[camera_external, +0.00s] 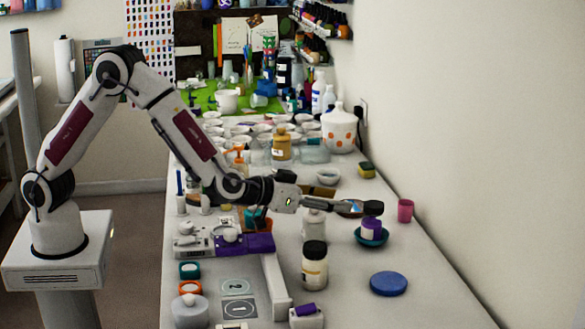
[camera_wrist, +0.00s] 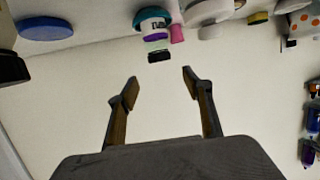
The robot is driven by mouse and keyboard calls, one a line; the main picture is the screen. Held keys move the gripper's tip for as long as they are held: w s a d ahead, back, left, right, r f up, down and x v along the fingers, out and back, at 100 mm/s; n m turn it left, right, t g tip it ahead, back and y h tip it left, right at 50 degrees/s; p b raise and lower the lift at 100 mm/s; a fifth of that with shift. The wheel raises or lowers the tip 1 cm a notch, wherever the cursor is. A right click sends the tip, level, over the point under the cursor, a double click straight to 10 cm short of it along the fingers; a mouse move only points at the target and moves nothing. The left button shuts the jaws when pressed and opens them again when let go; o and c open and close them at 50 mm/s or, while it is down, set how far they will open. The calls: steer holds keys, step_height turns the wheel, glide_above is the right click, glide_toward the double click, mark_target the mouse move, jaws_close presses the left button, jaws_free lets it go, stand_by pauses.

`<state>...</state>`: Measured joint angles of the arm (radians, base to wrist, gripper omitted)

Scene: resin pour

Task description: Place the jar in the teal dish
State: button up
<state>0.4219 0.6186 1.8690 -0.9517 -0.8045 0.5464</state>
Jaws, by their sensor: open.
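A jar with a black lid and a purple and white label (camera_external: 371,227) stands in the teal dish (camera_external: 372,240), on the right part of the table. It looks upright. In the wrist view the jar (camera_wrist: 158,30) shows upside down, its black lid towards my fingers and the teal dish (camera_wrist: 150,13) around its base. My gripper (camera_wrist: 158,82) is open, with nothing between its fingers. The lid lies just beyond the fingertips, apart from them in that view. In the external view my gripper (camera_external: 346,206) reaches in from the left at about lid height.
A pink cup (camera_external: 405,210) stands right behind the dish. A blue disc (camera_external: 388,284) lies in front of it. A white jar with a black lid (camera_external: 314,267) stands to the front left. A wall (camera_external: 480,200) runs along the right. Several cups and bottles crowd the back.

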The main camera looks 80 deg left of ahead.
steer(key=shift+r, duration=0.1)
stand_by(0.5)
steer(key=s+a+r+m+g+h, duration=0.25)
steer(key=s+r+h, duration=0.35)
steer(key=s+r, duration=0.9)
steer(key=s+a+f+g, duration=0.2)
steer(key=s+a, duration=0.2)
steer(key=s, duration=0.6)
steer(key=s+a+f+g+y, duration=0.1)
steer(key=s+a+f+g, duration=0.1)
steer(key=s, duration=0.9)
steer(key=s+a+f+g+y, duration=0.1)
steer(key=s+a, duration=0.4)
steer(key=s, duration=0.6)
step_height(320, 180, down, 2)
steer(key=shift+s+a+f+g, duration=0.1)
steer(key=shift+s+a+g, duration=0.2)
steer(key=shift+g, duration=0.25)
